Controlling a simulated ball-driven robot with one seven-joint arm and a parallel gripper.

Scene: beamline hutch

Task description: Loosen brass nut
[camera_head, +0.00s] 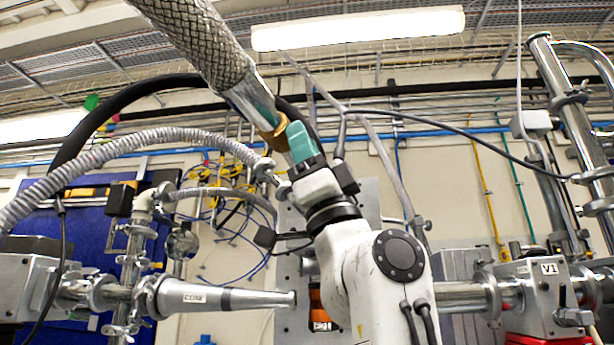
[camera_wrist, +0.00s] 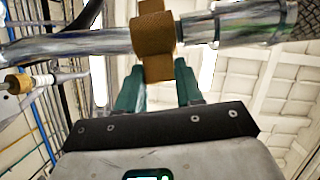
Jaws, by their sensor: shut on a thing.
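The brass nut (camera_head: 275,134) sits on a metal pipe (camera_head: 249,99) that slants down from the top of the head view, below a braided hose. In the wrist view the brass nut (camera_wrist: 151,38) is large and central, around a pipe running across the picture. My gripper (camera_head: 293,138) reaches up to it from below right. In the wrist view the teal fingers of my gripper (camera_wrist: 158,72) stand on both sides of the nut's lower part and are shut on it.
A braided hose (camera_head: 196,42) runs up from the pipe. A grey corrugated hose (camera_head: 95,160) and black cable pass at left. A metal cone (camera_head: 230,299) marked CONE points right below. A valve block (camera_head: 541,285) marked V1 stands at right.

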